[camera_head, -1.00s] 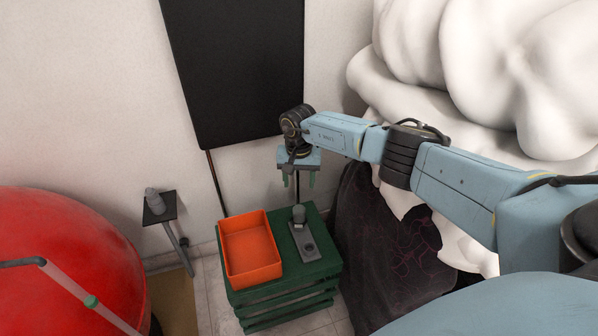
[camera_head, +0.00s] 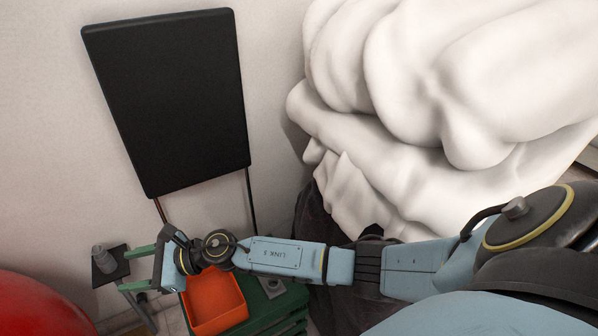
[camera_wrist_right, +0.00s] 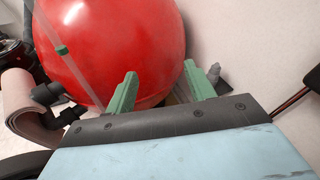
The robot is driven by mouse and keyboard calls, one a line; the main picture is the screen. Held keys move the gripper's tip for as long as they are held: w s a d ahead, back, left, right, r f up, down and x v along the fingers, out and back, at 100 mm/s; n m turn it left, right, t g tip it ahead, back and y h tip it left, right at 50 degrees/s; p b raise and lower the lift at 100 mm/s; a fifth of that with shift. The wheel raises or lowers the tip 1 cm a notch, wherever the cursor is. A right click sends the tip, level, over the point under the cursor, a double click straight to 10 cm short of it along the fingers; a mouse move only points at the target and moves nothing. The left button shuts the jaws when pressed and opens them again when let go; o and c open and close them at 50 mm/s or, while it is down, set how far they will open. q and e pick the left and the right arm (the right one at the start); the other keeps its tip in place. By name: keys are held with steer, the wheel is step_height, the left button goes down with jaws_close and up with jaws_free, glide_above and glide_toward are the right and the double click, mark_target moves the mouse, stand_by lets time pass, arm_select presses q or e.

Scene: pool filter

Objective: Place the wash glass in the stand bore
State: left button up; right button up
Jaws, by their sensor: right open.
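A small grey upright piece (camera_head: 100,257) stands on a dark square plate (camera_head: 112,272) at the left; I cannot tell for certain whether it is the wash glass. It also shows in the right wrist view (camera_wrist_right: 214,73), just right of the right-hand finger. My right gripper (camera_head: 125,270) is open and empty, its green fingers pointing left at the plate, beside the piece and apart from it. The fingers also show in the wrist view (camera_wrist_right: 160,70). A grey block (camera_head: 273,288) on the green crate is mostly hidden behind my right arm. My left gripper is out of view.
An orange bin (camera_head: 217,303) sits on the green crate (camera_head: 262,312), under my right forearm. A large red ball-shaped tank (camera_head: 35,305) is at lower left. A black panel (camera_head: 170,100) stands against the wall. A bulky white mass (camera_head: 440,90) fills the right.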

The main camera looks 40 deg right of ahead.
step_height(320, 180, up, 5)
steer(key=s+d+m+t+h, duration=0.1)
steer(key=d+m+t+h, duration=0.35)
steer(key=m, duration=0.85)
steer(key=s+d+f+m+t+h, duration=0.25)
steer(key=s+d+m+h, duration=0.45)
steer(key=m, duration=1.1)
steer(key=s+d+f+m+g, duration=0.2)
steer(key=s+m+g, duration=0.1)
steer(key=s+m, duration=0.2)
steer(key=s+d+f+m+g, duration=0.2)
steer(key=s+m+g, duration=0.2)
steer(key=s, duration=0.5)
steer(key=s+d+f+m+g, duration=0.2)
steer(key=s+m+g, duration=0.2)
steer(key=s+m, duration=0.3)
steer(key=shift+s+d+f+h, duration=0.15)
steer(key=shift+s+f+h, duration=0.2)
steer(key=shift+s, duration=0.1)
